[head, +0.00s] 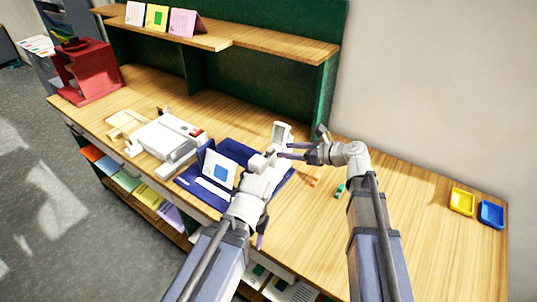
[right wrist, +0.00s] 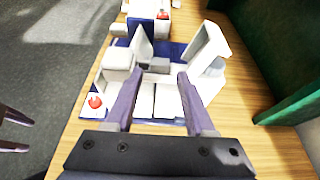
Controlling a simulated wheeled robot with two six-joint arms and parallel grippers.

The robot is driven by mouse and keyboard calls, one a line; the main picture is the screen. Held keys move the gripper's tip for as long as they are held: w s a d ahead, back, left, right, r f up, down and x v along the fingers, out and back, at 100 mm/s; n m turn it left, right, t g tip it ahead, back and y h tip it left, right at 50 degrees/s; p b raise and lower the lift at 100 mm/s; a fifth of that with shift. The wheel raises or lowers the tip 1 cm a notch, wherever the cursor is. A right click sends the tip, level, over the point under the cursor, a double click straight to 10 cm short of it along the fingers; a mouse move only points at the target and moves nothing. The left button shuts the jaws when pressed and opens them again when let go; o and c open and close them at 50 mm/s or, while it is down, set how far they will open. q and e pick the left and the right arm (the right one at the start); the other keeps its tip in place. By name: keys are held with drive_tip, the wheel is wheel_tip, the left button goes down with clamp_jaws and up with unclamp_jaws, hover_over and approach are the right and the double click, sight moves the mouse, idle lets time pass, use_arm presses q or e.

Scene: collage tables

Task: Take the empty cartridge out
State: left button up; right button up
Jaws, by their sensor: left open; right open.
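A white machine (right wrist: 117,62) with a red button (right wrist: 95,101) stands on the blue mat, its lid (right wrist: 208,45) raised; the lid also shows in the head view (head: 281,133). A small grey block (right wrist: 158,65) shows at the machine's middle; I cannot tell whether it is the empty cartridge. My right gripper (right wrist: 157,82) is open above the machine, nothing between its fingers; it also shows in the head view (head: 288,150). My left gripper (right wrist: 15,131) is open and empty, off to the machine's front side. My left arm hides part of the machine in the head view.
The blue mat (head: 190,184) also carries a standing white card with a blue square (head: 220,171). A larger white machine (head: 165,137) stands left of it. Small orange and green pieces (head: 340,190) lie right. Yellow (head: 462,201) and blue (head: 491,214) trays sit far right.

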sight(273, 150)
drive_tip(key=shift+b+x, duration=0.35)
drive_tip(key=shift+x, duration=0.65)
drive_tip(key=x, duration=0.2)
drive_tip(key=b+x, duration=0.1)
drive_tip(key=x, duration=0.1)
drive_tip(key=shift+f+b, duration=0.25)
drive_tip(key=shift+b, duration=0.05)
drive_tip(key=shift+r, duration=0.1)
drive_tip(key=shift+c, duration=0.5)
clamp_jaws()
